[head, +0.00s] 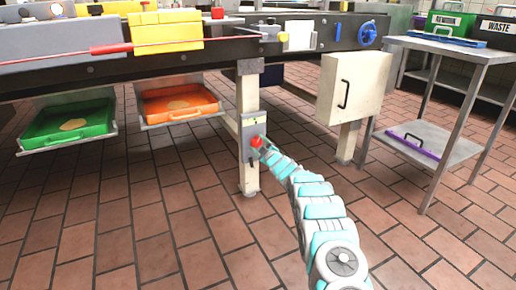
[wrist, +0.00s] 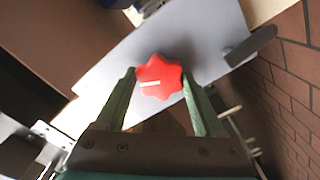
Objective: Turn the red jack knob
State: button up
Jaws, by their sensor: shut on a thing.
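The red jack knob (head: 257,141) sits on a grey plate (head: 252,124) on the cream leg of the long machine. In the wrist view the knob (wrist: 159,77) is star-shaped with a short white mark at its lower left. My gripper (head: 262,147) reaches the knob from the lower right in the head view. In the wrist view its two green fingers (wrist: 158,84) stand on either side of the knob and are shut on it. The far side of the knob is hidden.
A green tray (head: 66,138) and an orange tray (head: 180,117) hang under the machine at left. A cream cabinet (head: 352,88) is right of the leg. A steel table (head: 455,50) stands at far right. The tiled floor (head: 130,225) in front is clear.

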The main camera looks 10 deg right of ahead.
jog(key=n+b, duration=0.1)
jog(key=n, duration=0.4)
jog(key=shift+f, duration=0.1)
dwell(0.4)
jog(key=o, duration=1.4)
jog(key=shift+c, duration=0.2)
jog(key=shift+s, duration=0.2)
jog(key=shift+s+d, duration=0.1)
jog(key=shift+s, duration=0.1)
jog(key=shift+s+d, duration=0.25)
jog(key=shift+s, duration=0.4)
jog(key=shift+v, duration=2.8)
